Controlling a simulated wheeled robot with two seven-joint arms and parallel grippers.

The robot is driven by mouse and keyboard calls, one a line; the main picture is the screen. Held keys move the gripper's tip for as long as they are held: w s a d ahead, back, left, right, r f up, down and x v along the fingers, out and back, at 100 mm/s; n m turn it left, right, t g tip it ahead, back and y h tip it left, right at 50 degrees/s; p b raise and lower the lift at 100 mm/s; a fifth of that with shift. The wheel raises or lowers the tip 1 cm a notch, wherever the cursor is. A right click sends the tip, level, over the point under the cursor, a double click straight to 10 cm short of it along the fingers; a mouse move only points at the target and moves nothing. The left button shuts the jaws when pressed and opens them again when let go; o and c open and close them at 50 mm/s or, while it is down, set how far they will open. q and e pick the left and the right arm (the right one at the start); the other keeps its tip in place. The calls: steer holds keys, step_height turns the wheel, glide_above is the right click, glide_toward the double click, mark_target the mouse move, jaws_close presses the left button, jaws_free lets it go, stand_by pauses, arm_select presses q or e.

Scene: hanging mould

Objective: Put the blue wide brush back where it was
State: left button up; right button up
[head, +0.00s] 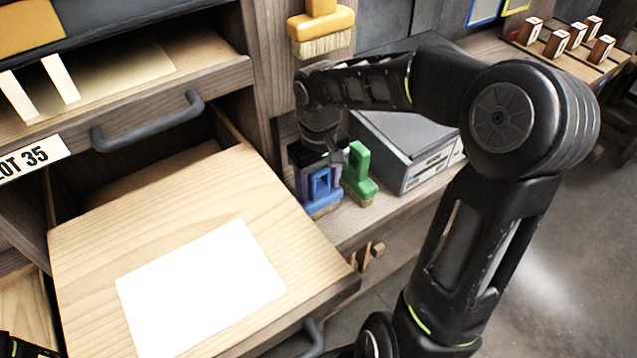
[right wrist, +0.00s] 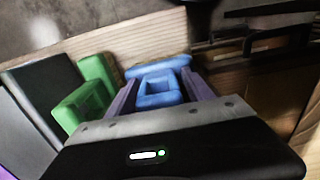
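The blue wide brush (head: 322,191) is upright at the wooden shelf beside the drawer, bristles down; I cannot tell if it bears on the shelf. My right gripper (head: 322,166) reaches down over it. In the right wrist view the purple fingers (right wrist: 160,88) lie on both sides of the blue brush's looped handle (right wrist: 160,90), with no clear gap at the tips, so they look shut on it. A green brush (head: 358,174) stands close to its right, and also shows in the right wrist view (right wrist: 85,105).
A yellow brush (head: 321,30) hangs on the upright panel above. A grey box (head: 405,150) stands right of the green brush. An open drawer (head: 90,230) with a white sheet (head: 200,290) juts out at left. Several small wooden blocks (head: 556,43) stand far right.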

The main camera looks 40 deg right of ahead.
steer(key=shift+o, duration=0.4)
steer(key=shift+r, duration=0.1)
step_height(320, 180, up, 12)
steer(key=shift+r, duration=0.1)
stand_by(1.0)
